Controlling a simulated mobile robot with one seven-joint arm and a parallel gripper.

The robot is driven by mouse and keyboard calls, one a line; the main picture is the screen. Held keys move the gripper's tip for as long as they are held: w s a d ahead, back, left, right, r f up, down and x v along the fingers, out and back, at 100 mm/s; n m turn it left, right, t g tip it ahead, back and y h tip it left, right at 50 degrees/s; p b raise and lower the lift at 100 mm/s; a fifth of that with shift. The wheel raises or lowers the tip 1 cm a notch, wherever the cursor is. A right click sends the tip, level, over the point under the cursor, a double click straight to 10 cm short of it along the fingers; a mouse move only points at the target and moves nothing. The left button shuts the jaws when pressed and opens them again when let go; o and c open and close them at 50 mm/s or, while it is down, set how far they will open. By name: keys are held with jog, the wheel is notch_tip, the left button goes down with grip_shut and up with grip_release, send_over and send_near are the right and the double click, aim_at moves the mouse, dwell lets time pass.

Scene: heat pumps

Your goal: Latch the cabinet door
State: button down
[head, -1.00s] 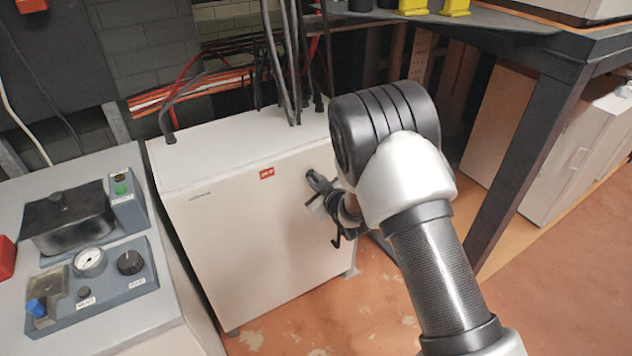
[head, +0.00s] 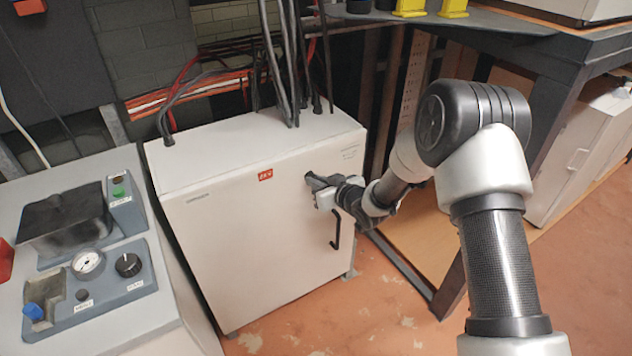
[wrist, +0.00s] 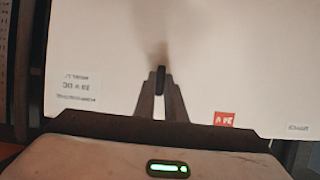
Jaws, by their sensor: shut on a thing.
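The white cabinet (head: 250,235) stands on the floor with its door face toward me, and the door looks flush with the body. A black handle (head: 336,228) hangs on the right part of the door. My gripper (head: 314,181) is at the upper right of the door, with its fingertips at the door face. In the wrist view my gripper (wrist: 160,100) is shut on a small dark latch piece (wrist: 160,78) in front of the white door (wrist: 240,60). The fingers hide most of the latch piece, so I cannot tell its exact turn.
A grey control panel (head: 100,285) with a gauge and knobs stands at the left. Cables (head: 285,70) run into the cabinet's top. A dark-framed bench (head: 545,120) stands close on the right. Open floor (head: 395,315) lies in front.

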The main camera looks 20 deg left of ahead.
jog(key=c, duration=1.8)
grip_release()
jog(key=shift+d, duration=0.1)
jog(key=p+v, duration=0.2)
jog(key=v, duration=1.5)
jog(key=shift+s+d+p, duration=0.1)
jog(key=shift+s+p, duration=0.05)
jog(key=shift+p, duration=0.15)
